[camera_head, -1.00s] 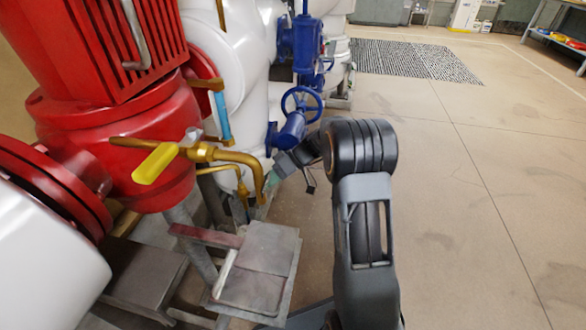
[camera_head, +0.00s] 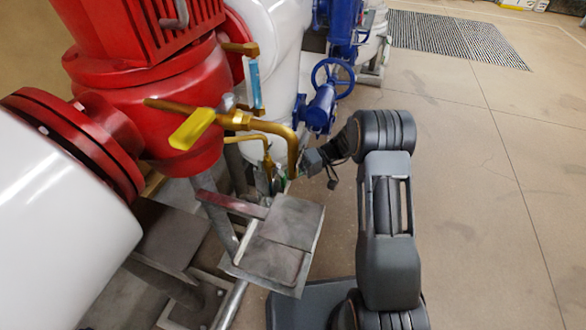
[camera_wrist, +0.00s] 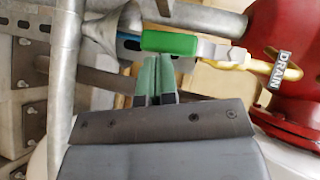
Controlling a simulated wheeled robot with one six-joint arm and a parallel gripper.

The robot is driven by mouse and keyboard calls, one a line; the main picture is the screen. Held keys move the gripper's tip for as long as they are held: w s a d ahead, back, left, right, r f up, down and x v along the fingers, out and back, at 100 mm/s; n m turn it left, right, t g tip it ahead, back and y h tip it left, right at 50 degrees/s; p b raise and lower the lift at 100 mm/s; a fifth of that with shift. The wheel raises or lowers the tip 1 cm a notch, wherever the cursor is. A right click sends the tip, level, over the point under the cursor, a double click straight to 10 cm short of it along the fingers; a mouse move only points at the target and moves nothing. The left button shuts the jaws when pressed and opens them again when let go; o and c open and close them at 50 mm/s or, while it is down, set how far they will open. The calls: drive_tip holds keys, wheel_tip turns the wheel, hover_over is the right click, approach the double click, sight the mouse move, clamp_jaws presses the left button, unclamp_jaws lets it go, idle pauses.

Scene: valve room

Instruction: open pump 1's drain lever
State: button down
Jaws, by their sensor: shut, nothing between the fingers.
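In the wrist view a green lever handle (camera_wrist: 170,43) lies roughly level in the picture. Its grey metal shank runs right to a brass pipe (camera_wrist: 262,65) by a "DRAIN" tag (camera_wrist: 279,69). My gripper (camera_wrist: 156,58) is shut and empty, its green fingertips just below the handle. I cannot tell whether they touch it. In the head view my gripper (camera_head: 284,181) is small and partly hidden beside the bent brass pipe (camera_head: 292,150). The green handle is not clear there. No pump number is readable.
A yellow lever (camera_head: 192,129) sits on the upper brass pipe beside the red pump (camera_head: 150,100). A grey metal plate (camera_head: 278,240) stands in front. A blue handwheel (camera_head: 333,77) is behind my wrist. In the wrist view a grey post (camera_wrist: 64,90) is close on the left. Open floor (camera_head: 490,190) lies right.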

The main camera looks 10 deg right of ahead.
drive_tip(key=shift+s+a+f, duration=0.15)
drive_tip(key=shift+s+f, duration=0.2)
drive_tip(key=shift+s, duration=0.15)
idle(0.4)
drive_tip(key=w+d+p, duration=0.1)
drive_tip(key=w+d, duration=0.6)
drive_tip(key=d, duration=0.4)
drive_tip(key=shift+w, duration=0.2)
drive_tip(key=shift+d, duration=0.1)
